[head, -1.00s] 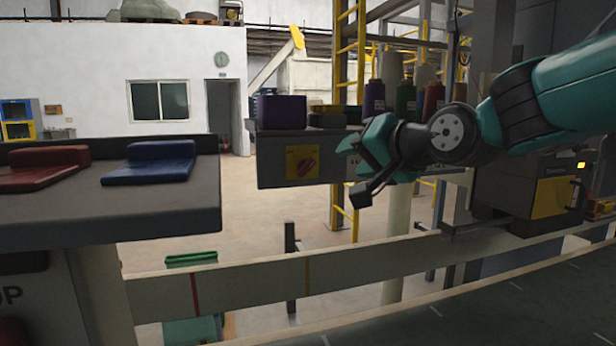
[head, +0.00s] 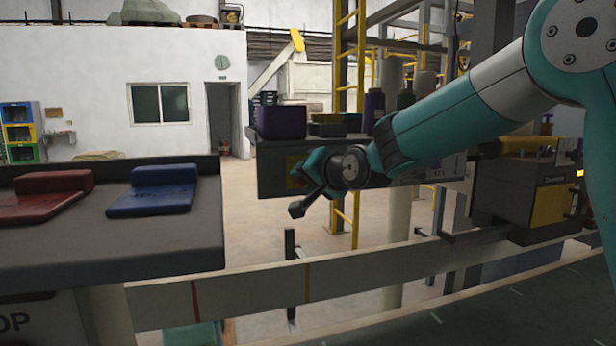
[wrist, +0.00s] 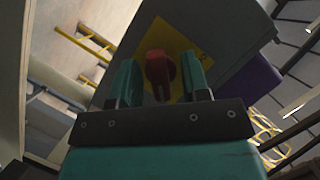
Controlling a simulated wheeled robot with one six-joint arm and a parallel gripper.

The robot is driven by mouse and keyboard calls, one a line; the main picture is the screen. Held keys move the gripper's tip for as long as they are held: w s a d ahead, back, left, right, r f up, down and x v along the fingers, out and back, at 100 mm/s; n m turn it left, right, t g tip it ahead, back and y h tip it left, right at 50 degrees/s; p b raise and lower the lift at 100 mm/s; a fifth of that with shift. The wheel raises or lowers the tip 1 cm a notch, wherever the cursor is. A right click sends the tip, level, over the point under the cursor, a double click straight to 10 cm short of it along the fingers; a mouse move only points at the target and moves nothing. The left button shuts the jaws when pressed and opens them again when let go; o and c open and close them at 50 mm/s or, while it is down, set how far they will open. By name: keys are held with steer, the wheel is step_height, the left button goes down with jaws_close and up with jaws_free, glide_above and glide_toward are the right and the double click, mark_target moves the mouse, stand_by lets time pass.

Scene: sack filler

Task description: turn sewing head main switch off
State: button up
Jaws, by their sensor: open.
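The main switch is a red rotary knob (wrist: 160,72) on a yellow plate (wrist: 181,38), set in the face of a grey box (wrist: 232,30). In the wrist view my gripper (wrist: 160,64) is open, with one finger on each side of the knob. I see a gap beside the knob on both sides; how deep the fingers reach around it I cannot tell. In the head view my gripper (head: 300,168) is in front of the grey box (head: 268,178) and hides the knob; only a sliver of the yellow plate (head: 292,162) shows.
A purple bin (head: 281,121) and thread cones (head: 374,108) stand on top of the box. A table with red (head: 50,200) and blue (head: 153,192) folded pieces is at left. A pale rail (head: 250,292) runs below. A yellow ladder (head: 342,60) stands behind.

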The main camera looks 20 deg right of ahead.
steer(key=shift+c, duration=0.4)
steer(key=c, duration=0.5)
steer(key=shift+c, duration=0.2)
steer(key=n+h, duration=0.1)
steer(key=n, duration=0.2)
steer(key=shift+a+r+h, duration=0.1)
steer(key=shift+a+h, duration=0.05)
steer(key=shift+h, duration=0.15)
steer(key=n+h, duration=0.2)
steer(key=n, duration=0.1)
steer(key=shift+a+g, duration=0.1)
steer(key=shift+g, duration=0.2)
steer(key=n+h, duration=0.2)
steer(key=n, duration=0.1)
steer(key=n+h, duration=0.2)
steer(key=n, duration=0.1)
steer(key=shift+n+t+h, duration=0.3)
steer(key=shift+t, duration=0.1)
